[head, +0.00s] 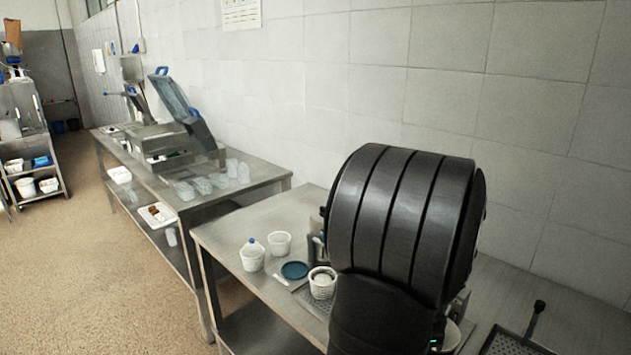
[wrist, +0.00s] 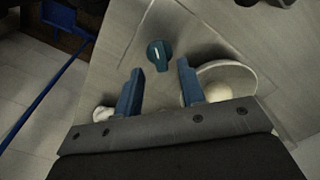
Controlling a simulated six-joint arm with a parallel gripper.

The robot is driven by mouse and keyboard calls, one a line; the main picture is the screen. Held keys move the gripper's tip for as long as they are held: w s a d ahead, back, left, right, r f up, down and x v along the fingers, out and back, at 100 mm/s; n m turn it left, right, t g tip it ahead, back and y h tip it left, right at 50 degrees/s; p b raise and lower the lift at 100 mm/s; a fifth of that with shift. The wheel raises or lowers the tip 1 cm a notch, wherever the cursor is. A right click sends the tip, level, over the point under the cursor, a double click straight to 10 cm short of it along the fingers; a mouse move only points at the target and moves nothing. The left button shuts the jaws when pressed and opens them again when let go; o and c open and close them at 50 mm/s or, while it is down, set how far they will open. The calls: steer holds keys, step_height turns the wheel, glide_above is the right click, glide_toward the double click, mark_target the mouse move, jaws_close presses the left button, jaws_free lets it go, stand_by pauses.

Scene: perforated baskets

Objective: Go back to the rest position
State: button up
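My gripper (wrist: 161,70) shows in the wrist view as two blue fingers spread apart, with nothing held between them. A teal round knob-like piece with a pale line (wrist: 158,55) lies just beyond the fingertips, apart from them. A white round rim (wrist: 248,72) is partly hidden behind the right finger. A small white thing (wrist: 103,113) is beside the left finger. In the head view my black arm covers the right half of the bench, and my gripper is hidden there.
A teal disc (head: 294,270) lies among the baskets on the steel bench (head: 235,228). A second steel table (head: 245,184) at the left holds clear cups (head: 195,187) and a machine with a raised lid (head: 183,108). The tiled wall (head: 440,80) is behind.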

step_height(320, 180, up, 14)
step_height(320, 180, down, 18)
steer(key=shift+s+r, duration=0.1)
steer(key=shift+r, duration=0.15)
steer(key=shift+r+n, duration=0.2)
steer(key=shift+n, duration=0.7)
steer(key=n, duration=0.9)
steer(key=shift+n, duration=2.3)
steer(key=shift+m, duration=0.3)
